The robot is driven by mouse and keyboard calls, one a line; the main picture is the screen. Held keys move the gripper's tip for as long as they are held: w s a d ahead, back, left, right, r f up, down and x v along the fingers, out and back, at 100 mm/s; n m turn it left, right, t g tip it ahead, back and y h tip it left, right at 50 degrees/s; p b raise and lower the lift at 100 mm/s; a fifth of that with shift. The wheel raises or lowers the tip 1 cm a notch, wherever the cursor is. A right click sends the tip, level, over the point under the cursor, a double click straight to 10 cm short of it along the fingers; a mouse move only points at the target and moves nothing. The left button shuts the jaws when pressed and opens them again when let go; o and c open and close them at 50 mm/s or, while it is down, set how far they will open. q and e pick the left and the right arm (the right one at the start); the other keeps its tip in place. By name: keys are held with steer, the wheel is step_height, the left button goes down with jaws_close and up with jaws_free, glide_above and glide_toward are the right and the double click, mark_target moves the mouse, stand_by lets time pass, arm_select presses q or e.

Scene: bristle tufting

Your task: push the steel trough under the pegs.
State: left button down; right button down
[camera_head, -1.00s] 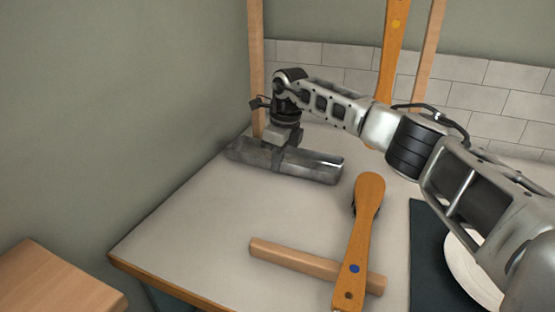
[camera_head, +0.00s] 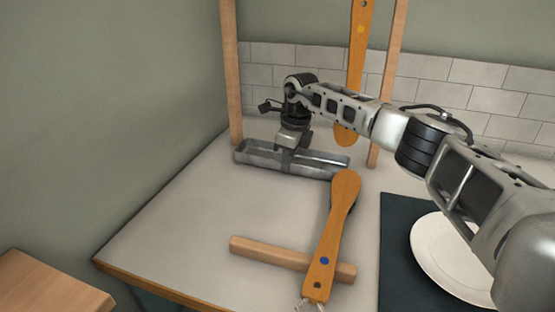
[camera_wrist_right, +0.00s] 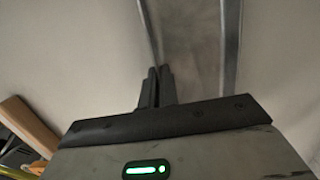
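The long grey steel trough (camera_head: 322,164) lies on the worktop at the back, its open side up. Its left end is close to the foot of the left wooden post, and its right end is in front of and below the hanging brush. My right gripper (camera_head: 287,160) reaches down at the trough's near wall. In the right wrist view its two dark fingers (camera_wrist_right: 155,88) are close together around the end of the trough's wall (camera_wrist_right: 232,45) and look shut on it. No pegs can be made out. My left gripper is not in view.
The orange brush (camera_head: 357,60) hangs between the left post (camera_head: 231,75) and right post (camera_head: 388,85). A second brush (camera_head: 330,235) lies across a wooden bar (camera_head: 265,253) in front. A white plate (camera_head: 435,260) rests on a dark mat (camera_head: 393,240). The worktop (camera_head: 180,225) front left is clear.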

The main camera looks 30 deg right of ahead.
steer(key=shift+s+d, duration=0.35)
steer(key=shift+d, duration=0.15)
steer(key=c, duration=1.6)
jaws_free()
steer(key=r, duration=0.5)
steer(key=s+d+r+p, duration=0.1)
steer(key=r, duration=0.9)
steer(key=shift+s+d+r+p, duration=0.25)
steer(key=shift+s+r+p, duration=0.1)
steer(key=shift+s+r, duration=0.05)
